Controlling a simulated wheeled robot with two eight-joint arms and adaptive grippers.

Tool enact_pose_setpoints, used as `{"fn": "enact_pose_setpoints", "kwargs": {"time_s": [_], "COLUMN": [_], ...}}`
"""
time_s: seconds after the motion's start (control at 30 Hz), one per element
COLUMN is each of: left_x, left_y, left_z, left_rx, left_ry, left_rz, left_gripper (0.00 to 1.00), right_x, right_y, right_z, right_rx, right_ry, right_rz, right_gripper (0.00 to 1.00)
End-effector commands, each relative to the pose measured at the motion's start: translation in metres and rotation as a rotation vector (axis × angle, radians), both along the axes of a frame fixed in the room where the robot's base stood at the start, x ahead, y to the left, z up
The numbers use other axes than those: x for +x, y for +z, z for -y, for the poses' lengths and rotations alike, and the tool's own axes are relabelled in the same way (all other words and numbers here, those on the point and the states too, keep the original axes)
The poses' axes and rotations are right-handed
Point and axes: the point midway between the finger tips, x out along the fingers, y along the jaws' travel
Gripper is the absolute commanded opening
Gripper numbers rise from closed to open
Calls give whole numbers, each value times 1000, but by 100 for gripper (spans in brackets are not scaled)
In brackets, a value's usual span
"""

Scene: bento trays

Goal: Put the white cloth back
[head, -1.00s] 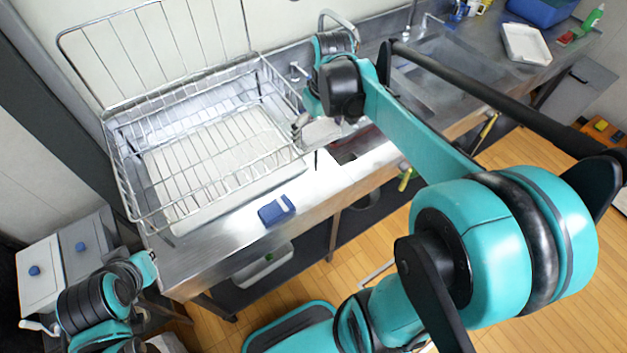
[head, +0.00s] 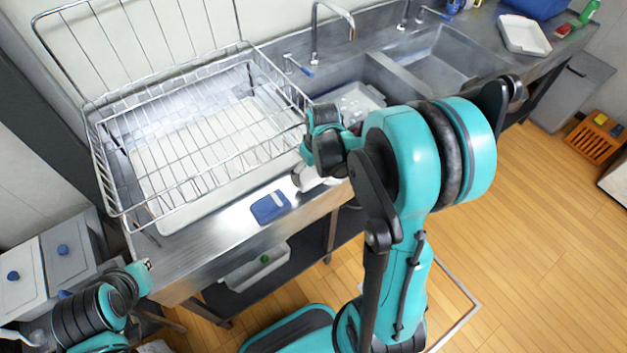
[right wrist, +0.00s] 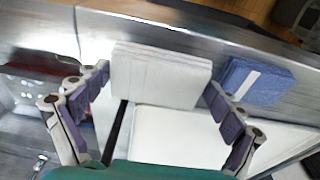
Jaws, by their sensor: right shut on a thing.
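The white cloth (right wrist: 160,75) is a folded block between the two fingers of my right gripper (right wrist: 158,95) in the right wrist view. The fingers press on its left and right sides. In the head view the cloth (head: 308,181) shows as a small white patch below my right gripper (head: 312,168), by the counter's front edge to the right of the dish rack. My right wrist hides part of it. My left gripper (head: 143,274) is at the lower left, away from the cloth; its fingers are too small to read.
A blue cloth (head: 270,207) with a pale stripe lies on the steel counter (head: 185,262), just left of the white cloth. The wire dish rack (head: 110,185) stands behind it. The sink (head: 385,75) lies to the right, with a faucet (head: 314,30) behind.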

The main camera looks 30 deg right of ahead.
Motion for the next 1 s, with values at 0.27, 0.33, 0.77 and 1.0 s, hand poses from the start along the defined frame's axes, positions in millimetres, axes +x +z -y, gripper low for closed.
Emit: {"fn": "enact_pose_setpoints", "kwargs": {"time_s": [0.27,0.33,0.77,1.0], "left_x": [0,0,0,0], "left_y": [-15,-14,-16,-14], "left_z": [0,0,0,0], "left_rx": [0,0,0,0], "left_ry": [0,0,0,0], "left_rz": [0,0,0,0], "left_gripper": [0,0,0,0], "right_x": [0,0,0,0], "right_y": [-36,-35,-38,-36], "right_z": [0,0,0,0], "right_rx": [0,0,0,0], "right_ry": [0,0,0,0], "right_rz": [0,0,0,0], "right_gripper": [62,62,100,100]}}
